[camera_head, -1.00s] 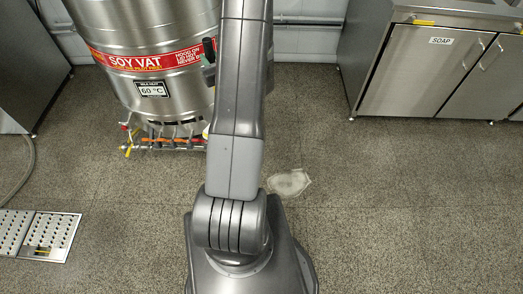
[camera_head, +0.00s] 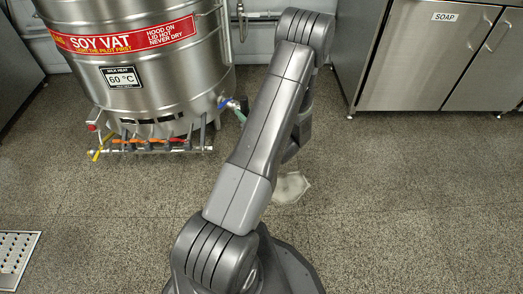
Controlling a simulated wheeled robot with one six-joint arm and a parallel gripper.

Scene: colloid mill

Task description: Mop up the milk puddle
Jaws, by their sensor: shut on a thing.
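The milk puddle (camera_head: 291,187) is a pale, whitish patch on the speckled floor, just right of my arm in the middle of the picture. My arm hides part of its left side. My arm reaches up and away to a bend near the top, and a further link comes back down behind it. My gripper and anything in it are hidden from this view, so I cannot tell how far it is from the puddle. No mop or cloth can be made out.
A steel soy vat (camera_head: 140,60) stands at left, with a row of valves and pipes (camera_head: 150,145) low at its front. A steel cabinet marked SOAP (camera_head: 425,55) stands at back right. A floor grate (camera_head: 14,255) lies at lower left. The right floor is clear.

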